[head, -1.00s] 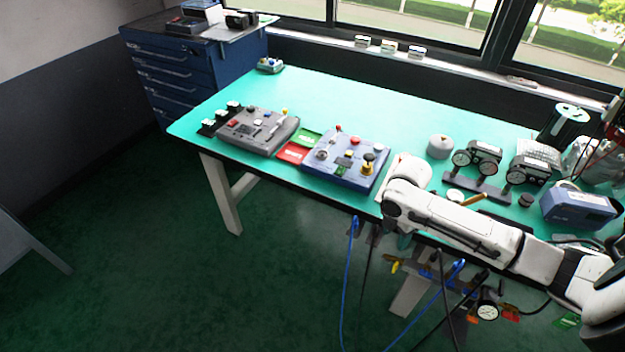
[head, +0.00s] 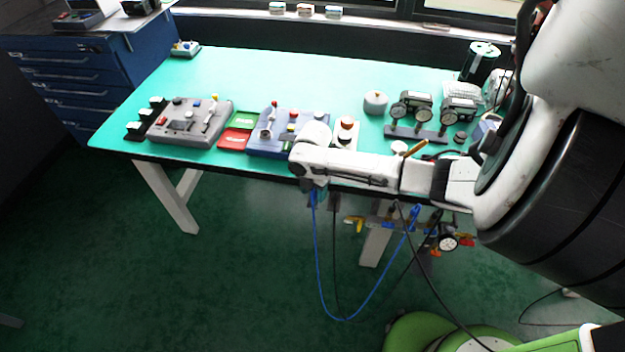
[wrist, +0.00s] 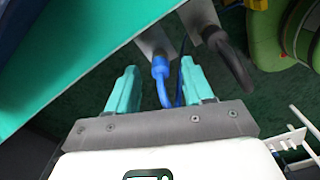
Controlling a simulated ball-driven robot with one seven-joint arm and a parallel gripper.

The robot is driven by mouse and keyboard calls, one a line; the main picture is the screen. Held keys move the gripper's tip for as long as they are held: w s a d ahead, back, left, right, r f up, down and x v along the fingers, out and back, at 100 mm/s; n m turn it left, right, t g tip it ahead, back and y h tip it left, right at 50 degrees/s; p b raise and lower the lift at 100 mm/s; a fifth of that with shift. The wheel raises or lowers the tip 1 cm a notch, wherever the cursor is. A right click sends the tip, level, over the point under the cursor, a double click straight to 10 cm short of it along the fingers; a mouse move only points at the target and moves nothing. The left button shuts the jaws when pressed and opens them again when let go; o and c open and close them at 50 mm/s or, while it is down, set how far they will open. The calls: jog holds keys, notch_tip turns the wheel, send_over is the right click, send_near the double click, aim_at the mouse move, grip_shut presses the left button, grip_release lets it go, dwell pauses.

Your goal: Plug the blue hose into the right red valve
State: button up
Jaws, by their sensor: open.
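In the wrist view, my gripper (wrist: 160,72) is open, with its two teal fingers apart. The blue hose (wrist: 161,68) has its thick blue end between the fingers, with visible gaps on both sides. In the head view, the blue hose (head: 318,270) hangs in a long loop from below my arm's end at the table's front edge to a blue end (head: 414,216) farther right. The gripper's fingers are mostly hidden there. A small red-handled valve (head: 466,241) shows under the table at the right, beside a round gauge. Its port is too small to make out.
The green-topped table (head: 300,75) carries control boxes and gauges. A yellow-handled valve (head: 355,222) is under its front edge. Black hoses hang near the blue one, and a dark hose end (wrist: 230,62) lies right of my fingers. Floor at the left is clear.

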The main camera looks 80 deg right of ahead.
jog(key=shift+f, duration=1.1)
jog(key=shift+c, duration=0.3)
grip_shut()
